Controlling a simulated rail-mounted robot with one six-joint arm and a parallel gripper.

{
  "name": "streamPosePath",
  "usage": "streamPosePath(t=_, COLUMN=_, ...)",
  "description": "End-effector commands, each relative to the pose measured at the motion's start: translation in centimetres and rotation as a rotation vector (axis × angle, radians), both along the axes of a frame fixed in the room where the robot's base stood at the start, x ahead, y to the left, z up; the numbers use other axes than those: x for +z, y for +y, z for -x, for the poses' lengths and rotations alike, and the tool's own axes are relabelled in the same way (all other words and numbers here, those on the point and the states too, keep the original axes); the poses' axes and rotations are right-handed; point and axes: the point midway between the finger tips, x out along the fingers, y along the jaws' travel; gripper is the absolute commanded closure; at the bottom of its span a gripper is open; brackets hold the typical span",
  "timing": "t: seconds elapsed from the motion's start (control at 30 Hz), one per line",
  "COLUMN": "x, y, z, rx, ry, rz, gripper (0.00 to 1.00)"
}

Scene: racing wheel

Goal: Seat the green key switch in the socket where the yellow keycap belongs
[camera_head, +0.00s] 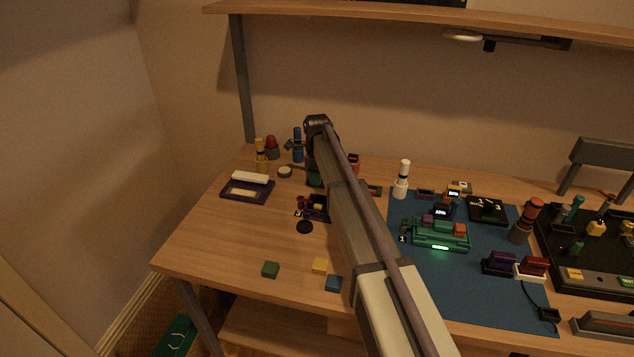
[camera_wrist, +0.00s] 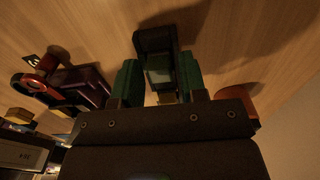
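My gripper (camera_wrist: 158,82) shows in the wrist view with green fingertips apart, one on each side of a dark, box-like part with a green piece inside (camera_wrist: 158,70). This may be the green key switch; I cannot tell whether the fingers press on it. In the head view my arm hides most of the gripper, and a bit of green (camera_head: 314,178) shows beside the arm's end. I cannot make out which socket matches yellow.
A green-cased device (camera_head: 440,236) with coloured caps sits on the blue mat (camera_head: 480,285). A small dark purple device (camera_head: 316,209) stands left of my arm; a purple tray (camera_head: 247,190) lies farther left. Bottle-like items stand behind.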

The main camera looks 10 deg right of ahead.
Motion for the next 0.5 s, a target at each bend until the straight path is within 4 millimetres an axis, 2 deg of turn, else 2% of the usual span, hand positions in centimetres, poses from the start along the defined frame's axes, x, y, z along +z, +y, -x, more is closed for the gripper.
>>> streamPosePath(t=0.03, x=0.0, y=0.0, z=0.0, rx=0.0, ry=0.0, rz=0.0, gripper=0.66)
streamPosePath(t=0.37, x=-0.01, y=0.0, z=0.0, rx=0.0, ry=0.0, rz=0.0, gripper=0.98)
streamPosePath(t=0.5, x=-0.01, y=0.0, z=0.0, rx=0.0, ry=0.0, rz=0.0, gripper=1.0)
